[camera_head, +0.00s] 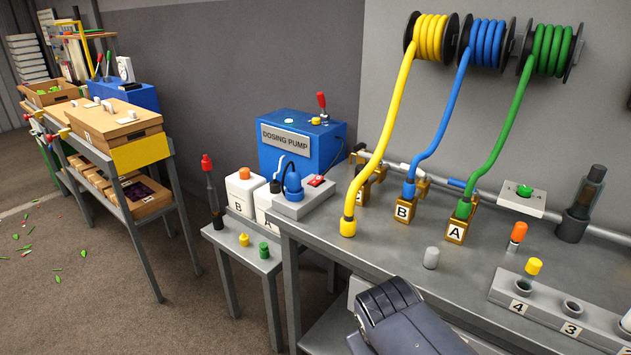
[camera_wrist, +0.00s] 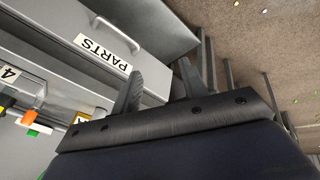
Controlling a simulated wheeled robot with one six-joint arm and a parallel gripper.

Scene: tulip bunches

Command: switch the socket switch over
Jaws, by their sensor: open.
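The socket switch (camera_head: 316,181) is a small red rocker on the top of a grey socket box (camera_head: 300,199), at the left end of the grey bench in the head view. A blue plug (camera_head: 293,186) with a dark cable stands in the box beside the switch. Which way the rocker is tipped is too small to tell. My gripper (camera_wrist: 160,80) is open and empty in the wrist view, its two dark fingers in front of a grey drawer marked PARTS (camera_wrist: 112,45). My dark arm end shows at the bench's front edge in the head view, apart from the socket box. The switch is not in the wrist view.
A blue dosing pump (camera_head: 300,145) with a red-handled lever stands behind the socket box. White bottles (camera_head: 242,190) stand on a low table to its left. Yellow, blue and green hoses (camera_head: 395,125) hang to its right. The front left bench top is clear.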

